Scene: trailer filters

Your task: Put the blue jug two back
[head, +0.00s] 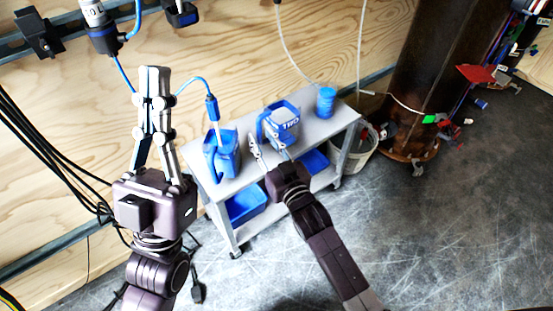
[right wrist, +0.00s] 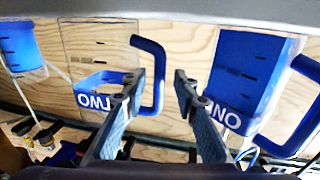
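Blue jug two (head: 284,124), with a clear wall and a white label, stands on the top shelf of a grey cart (head: 316,130). In the right wrist view, jug two (right wrist: 95,98) is left of centre, its blue handle (right wrist: 160,75) towards the middle. My right gripper (head: 270,148) is open at the handle. In the right wrist view the right gripper (right wrist: 160,78) has the handle between its spread fingers, nearer the left one; contact is unclear. My left gripper (head: 154,72) points up, fingertips together and empty, left of the cart.
Another blue jug (head: 222,158), with a blue-ended tool (head: 212,110) in it, stands left of jug two. A blue cylinder (head: 326,102) stands to its right. Blue trays (head: 246,204) sit on the lower shelf. A bucket (head: 356,160) stands right of the cart, and a wooden wall (head: 220,50) behind.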

